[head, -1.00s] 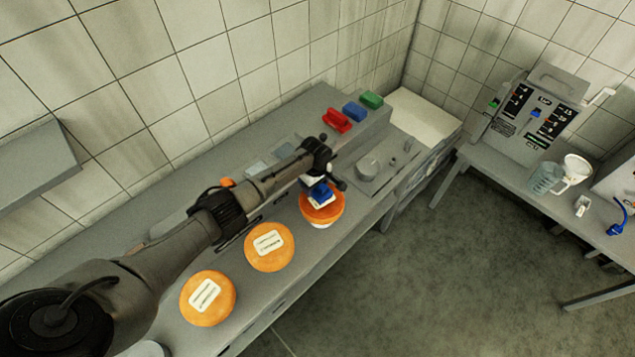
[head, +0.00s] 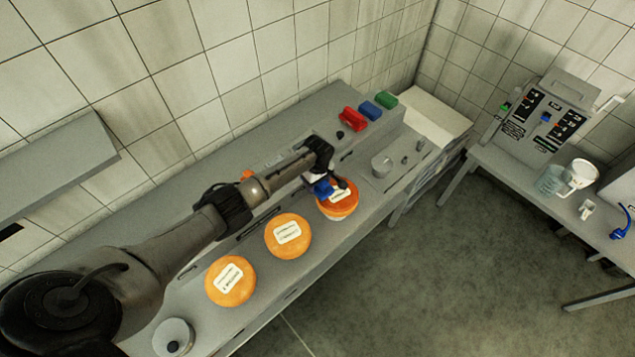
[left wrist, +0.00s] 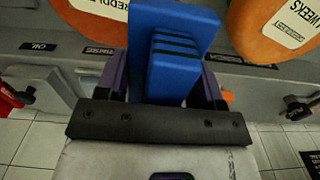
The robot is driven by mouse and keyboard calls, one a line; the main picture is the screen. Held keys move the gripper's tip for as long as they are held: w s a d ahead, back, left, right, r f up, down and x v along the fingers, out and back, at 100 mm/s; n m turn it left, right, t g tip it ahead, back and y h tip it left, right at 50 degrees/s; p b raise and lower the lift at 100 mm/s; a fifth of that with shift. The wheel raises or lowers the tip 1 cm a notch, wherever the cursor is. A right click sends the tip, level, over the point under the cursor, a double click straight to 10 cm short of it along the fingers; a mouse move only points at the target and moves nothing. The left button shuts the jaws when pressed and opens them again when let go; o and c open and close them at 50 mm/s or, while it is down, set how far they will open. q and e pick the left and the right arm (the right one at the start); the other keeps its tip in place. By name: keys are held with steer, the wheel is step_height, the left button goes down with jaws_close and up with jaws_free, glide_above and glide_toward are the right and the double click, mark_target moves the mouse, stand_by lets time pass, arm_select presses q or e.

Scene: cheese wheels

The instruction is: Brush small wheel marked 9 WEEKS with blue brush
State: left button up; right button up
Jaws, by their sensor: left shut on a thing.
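Three orange cheese wheels with white labels lie in a row on the grey bench: a right wheel (head: 346,208), a middle wheel (head: 275,238) and a left wheel (head: 216,287). The wheel labels are too small in the head view for me to read an age. My left gripper (head: 330,183) is shut on a blue brush (head: 322,189). The brush is at the upper left edge of the right wheel; I cannot tell whether it touches. In the left wrist view the blue brush (left wrist: 172,55) stands between the fingers, with parts of two wheels behind. My right gripper is not in view.
A side table (head: 500,170) with a machine (head: 540,115) and jugs stands at right.

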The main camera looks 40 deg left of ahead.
arm_select(q)
step_height(320, 180, up, 3)
steer(key=shift+f+p, duration=0.15)
steer(key=shift+p, duration=0.95)
steer(key=shift+r+p, duration=0.65)
steer(key=shift+r, duration=0.4)
